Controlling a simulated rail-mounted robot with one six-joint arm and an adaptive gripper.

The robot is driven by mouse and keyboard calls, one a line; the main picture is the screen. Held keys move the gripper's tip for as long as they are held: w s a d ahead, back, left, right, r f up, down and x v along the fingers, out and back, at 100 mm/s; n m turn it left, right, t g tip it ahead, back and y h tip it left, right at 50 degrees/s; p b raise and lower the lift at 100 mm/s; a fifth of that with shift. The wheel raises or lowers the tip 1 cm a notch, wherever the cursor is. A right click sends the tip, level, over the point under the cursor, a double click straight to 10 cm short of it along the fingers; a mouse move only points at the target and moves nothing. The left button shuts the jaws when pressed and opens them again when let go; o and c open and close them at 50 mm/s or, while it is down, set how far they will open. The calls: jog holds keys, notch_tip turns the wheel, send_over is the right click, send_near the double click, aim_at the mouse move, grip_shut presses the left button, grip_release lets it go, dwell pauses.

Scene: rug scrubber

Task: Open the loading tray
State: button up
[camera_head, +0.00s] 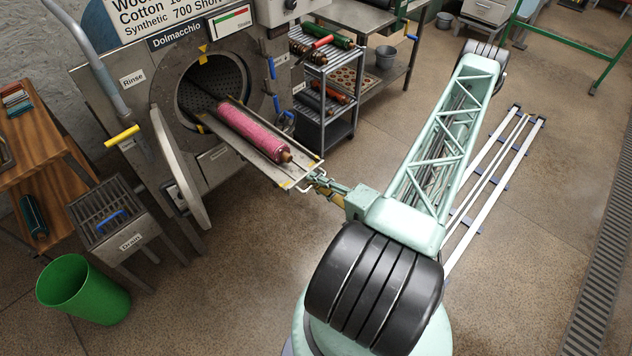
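The loading tray (297,184) is a flat metal tray that reaches out of the round drum opening (212,88) of the washing machine, sloping down to the right in the picture. A rolled pink rug (250,130) lies along it. A pale bar handle (312,182) is at the tray's outer end. My gripper (318,179) is right at this handle, with its fingers overlapping it in the picture. The fingers are too small here to tell whether they are shut on the handle. The round door (180,170) of the machine stands open at the left of the tray.
A rack with rolled rugs (322,90) stands close to the right of the machine. A drain grate stand (112,215) and a green bin (82,290) are at the left. Floor rails (500,175) lie at the right. The floor below the tray is clear.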

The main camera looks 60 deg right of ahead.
jog(key=shift+s, duration=0.15)
jog(key=p+v, duration=0.3)
jog(key=v, duration=1.2)
jog(key=shift+s, duration=0.25)
dwell(2.1)
jog(key=shift+r, duration=0.1)
dwell(1.0)
